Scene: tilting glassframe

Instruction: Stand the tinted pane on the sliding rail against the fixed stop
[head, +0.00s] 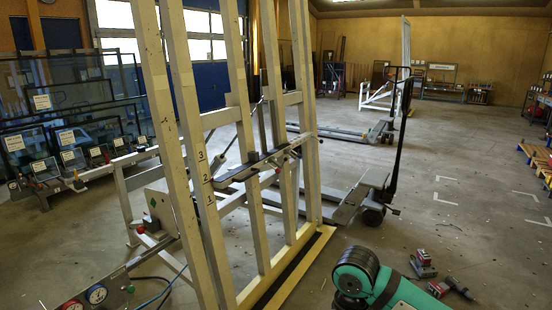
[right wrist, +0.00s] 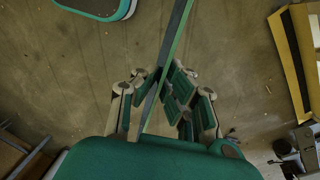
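In the right wrist view a thin dark pane with a green edge (right wrist: 175,45), seen nearly edge-on, runs between the fingers of my right gripper (right wrist: 160,90). The finger pads lie close on both sides and appear shut on it. The head view does not show this pane; only part of my green arm is at the bottom right. The pale tilting frame (head: 240,140) stands upright left of centre. A yellow-edged ledge with a black strip (head: 292,272), perhaps the sliding rail, runs along its foot. I cannot make out the fixed stop. My left gripper is out of view.
Racks of labelled glass panes (head: 70,110) stand at the left. A pallet truck (head: 375,185) is behind the frame. Red-and-black power tools (head: 425,265) lie on the floor at right. A gauge panel (head: 95,293) is at bottom left. Open floor lies right of the frame.

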